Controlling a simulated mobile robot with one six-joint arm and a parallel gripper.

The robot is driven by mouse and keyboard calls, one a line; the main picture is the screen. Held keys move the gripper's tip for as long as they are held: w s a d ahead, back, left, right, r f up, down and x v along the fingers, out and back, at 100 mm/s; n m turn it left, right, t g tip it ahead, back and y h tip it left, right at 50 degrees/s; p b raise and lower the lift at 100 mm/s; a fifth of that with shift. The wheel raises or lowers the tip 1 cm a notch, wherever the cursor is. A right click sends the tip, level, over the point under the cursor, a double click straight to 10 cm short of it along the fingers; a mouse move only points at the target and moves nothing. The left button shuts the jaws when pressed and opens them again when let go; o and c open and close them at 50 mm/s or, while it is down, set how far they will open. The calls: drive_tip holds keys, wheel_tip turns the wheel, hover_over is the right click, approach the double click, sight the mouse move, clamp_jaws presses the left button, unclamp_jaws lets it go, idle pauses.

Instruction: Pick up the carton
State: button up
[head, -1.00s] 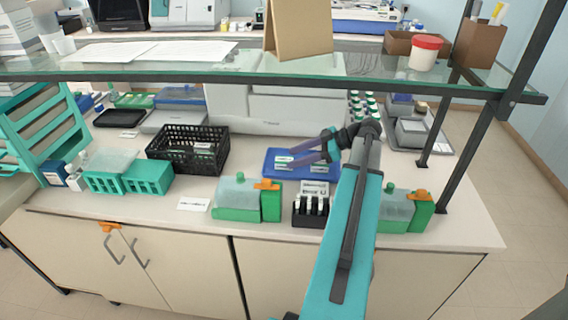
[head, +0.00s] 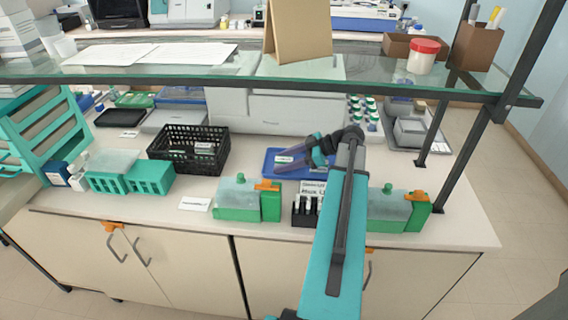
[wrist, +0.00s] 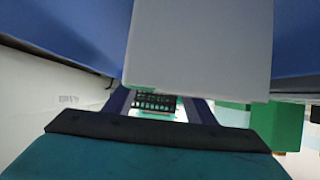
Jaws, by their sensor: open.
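In the wrist view a large pale grey block (wrist: 198,45), likely the carton, fills the upper middle close to the camera. My gripper's two fingers (wrist: 158,103) show below it, spread apart. I cannot tell whether they touch anything.
A black basket (head: 188,150) stands to the left. Green staining jars (head: 237,200) (head: 390,212) flank the black slide rack (head: 303,215) at the front. A glass shelf (head: 200,75) spans above, and a dark post (head: 468,140) rises at right.

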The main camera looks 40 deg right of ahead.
sight(284, 159)
drive_tip(key=c, duration=1.1)
drive_tip(key=shift+r, duration=0.15)
drive_tip(key=shift+r+b, duration=1.1)
drive_tip(key=shift+r, duration=3.8)
